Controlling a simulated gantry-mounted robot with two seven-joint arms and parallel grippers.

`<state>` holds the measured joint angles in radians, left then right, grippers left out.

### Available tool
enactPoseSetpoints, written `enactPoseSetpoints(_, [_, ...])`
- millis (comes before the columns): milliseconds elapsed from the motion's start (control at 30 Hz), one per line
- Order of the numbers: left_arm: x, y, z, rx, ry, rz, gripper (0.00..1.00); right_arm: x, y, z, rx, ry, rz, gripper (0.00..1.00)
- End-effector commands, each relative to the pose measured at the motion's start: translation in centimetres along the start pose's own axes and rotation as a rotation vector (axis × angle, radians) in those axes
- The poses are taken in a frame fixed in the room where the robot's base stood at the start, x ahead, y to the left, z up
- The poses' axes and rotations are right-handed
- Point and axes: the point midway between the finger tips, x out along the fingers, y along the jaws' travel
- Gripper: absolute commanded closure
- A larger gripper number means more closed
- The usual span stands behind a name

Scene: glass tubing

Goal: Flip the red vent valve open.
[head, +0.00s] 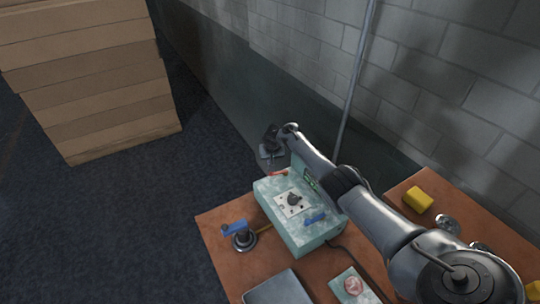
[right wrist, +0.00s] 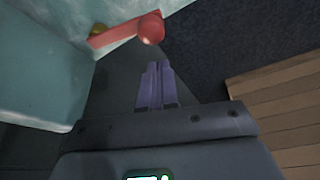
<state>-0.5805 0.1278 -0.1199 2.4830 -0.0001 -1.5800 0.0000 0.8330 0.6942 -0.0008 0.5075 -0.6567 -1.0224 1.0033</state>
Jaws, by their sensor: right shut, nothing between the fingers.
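The red vent valve lever (head: 278,173) sticks out from the far side of the pale green box (head: 317,238). In the right wrist view the red lever (right wrist: 125,33) lies roughly crosswise, with a rounded end and a bit of brass at its base. My right gripper (head: 271,151) reaches over the box and hangs beyond its far side, close to the lever. Its purple fingers (right wrist: 157,72) are shut with nothing between them. Their tips appear just below the lever's rounded end, apart from it in the picture. My left gripper is out of view.
The box has a white panel with a dark knob (head: 294,199) and a blue lever (head: 315,218). Another blue-handled valve (head: 236,229) stands on the brown table (head: 213,258). A yellow block (head: 418,200) lies at right. Beyond the table are a grey pole (head: 356,75) and stacked boards (head: 95,85).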

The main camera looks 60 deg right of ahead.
Motion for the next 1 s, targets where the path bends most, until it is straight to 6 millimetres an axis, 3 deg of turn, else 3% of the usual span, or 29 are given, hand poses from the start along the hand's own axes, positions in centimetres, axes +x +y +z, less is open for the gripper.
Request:
enactPoseSetpoints(300, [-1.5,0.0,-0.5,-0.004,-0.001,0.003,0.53,-0.5,0.0,1.6,0.0,0.0,0.001,1.0])
enactPoseSetpoints(1000, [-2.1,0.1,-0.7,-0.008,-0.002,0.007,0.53,-0.7,0.0,2.0,-0.026,-0.001,-0.008,1.0])
